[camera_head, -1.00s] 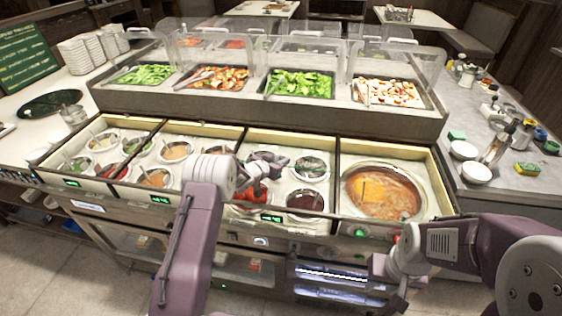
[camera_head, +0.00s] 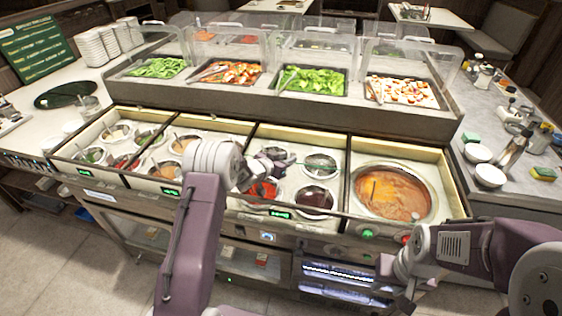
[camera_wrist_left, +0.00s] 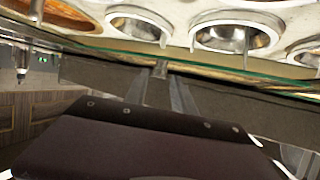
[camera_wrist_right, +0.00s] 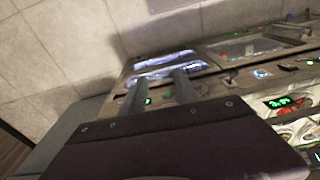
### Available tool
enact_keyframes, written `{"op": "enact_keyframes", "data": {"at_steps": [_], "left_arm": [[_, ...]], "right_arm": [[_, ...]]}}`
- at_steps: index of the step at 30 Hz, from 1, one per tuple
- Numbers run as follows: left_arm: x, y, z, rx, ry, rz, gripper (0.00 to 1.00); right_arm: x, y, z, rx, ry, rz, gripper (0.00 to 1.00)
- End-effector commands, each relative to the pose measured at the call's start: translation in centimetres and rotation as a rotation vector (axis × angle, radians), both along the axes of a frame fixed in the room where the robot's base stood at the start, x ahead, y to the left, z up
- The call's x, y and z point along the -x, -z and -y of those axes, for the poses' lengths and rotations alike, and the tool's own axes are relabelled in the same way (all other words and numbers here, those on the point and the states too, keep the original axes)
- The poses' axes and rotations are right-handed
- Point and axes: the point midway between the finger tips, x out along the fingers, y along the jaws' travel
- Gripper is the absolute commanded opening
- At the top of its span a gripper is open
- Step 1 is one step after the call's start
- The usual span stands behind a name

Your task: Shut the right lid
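The counter has a row of open-topped bays of sauce wells (camera_head: 257,212). The rightmost bay holds one large round well of orange-brown soup (camera_head: 395,195). I cannot pick out the right lid for certain. In the left wrist view a greenish clear panel edge (camera_wrist_left: 240,75), perhaps a lid's, runs across, with a small grey handle-like piece (camera_wrist_left: 160,68). My left gripper (camera_head: 272,157) is over the third bay; its fingers point at that piece, and I cannot tell whether they touch it. My right gripper (camera_wrist_right: 160,80) is open and empty, low before the counter front.
Clear hoods (camera_head: 325,62) cover salad trays behind the wells. White bowls (camera_head: 490,175) and bottles stand on the right side counter. Control knobs (camera_head: 368,233) line the front. The floor at front left is clear.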

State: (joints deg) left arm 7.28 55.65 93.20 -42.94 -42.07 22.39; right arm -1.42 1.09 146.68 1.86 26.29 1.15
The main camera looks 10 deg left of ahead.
Motion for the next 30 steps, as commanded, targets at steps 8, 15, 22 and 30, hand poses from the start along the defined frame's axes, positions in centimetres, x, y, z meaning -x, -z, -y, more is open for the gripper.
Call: {"op": "enact_keyframes", "data": {"at_steps": [8,15,22,30], "left_arm": [[4.0,-1.8,-1.8,0.000,-0.003,0.001,0.31],[5.0,-2.3,-2.1,0.001,-0.002,0.002,0.31],[5.1,-2.8,-2.0,-0.006,-0.009,-0.001,0.31],[9.8,-7.0,-2.2,-0.097,-0.166,-0.143,0.31]], "right_arm": [[0.0,0.4,0.0,0.000,0.000,0.000,0.36],[0.0,0.4,0.0,0.000,0.000,0.000,0.36],[0.0,0.4,0.0,0.000,0.000,0.000,0.09],[0.0,0.4,0.0,0.000,0.000,0.000,0.00]]}}
